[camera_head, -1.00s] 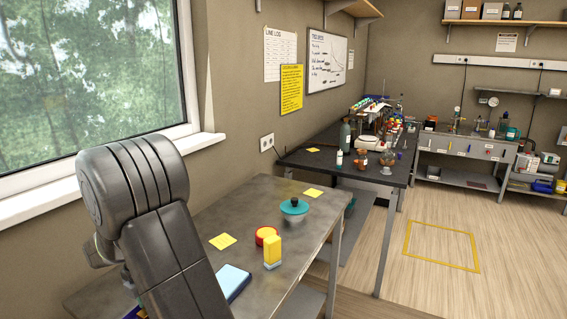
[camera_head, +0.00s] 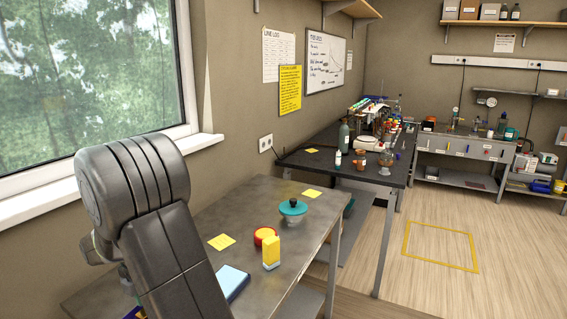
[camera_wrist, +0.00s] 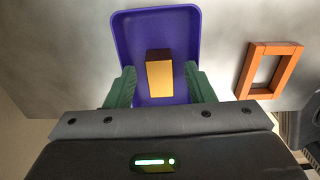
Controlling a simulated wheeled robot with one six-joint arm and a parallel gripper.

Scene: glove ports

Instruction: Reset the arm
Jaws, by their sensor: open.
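My gripper (camera_wrist: 160,88) shows in the wrist view with its two green fingers apart. It is open, with a gap on each side of a yellow and brown block (camera_wrist: 165,76) seen between the fingers. The block lies inside a purple tray (camera_wrist: 125,30). How far the fingertips are above the tray is hard to tell. In the head view my dark grey arm fills the lower left, and my gripper is hidden there.
An orange rectangular frame (camera_wrist: 244,72) lies right of the tray. On the metal table (camera_head: 205,205) are a yellow bottle-like item (camera_head: 271,252), a red round item (camera_head: 265,236), a teal-lidded bowl (camera_head: 293,210) and a blue book-like item (camera_head: 232,281). A dark bench (camera_head: 345,172) with lab items stands behind.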

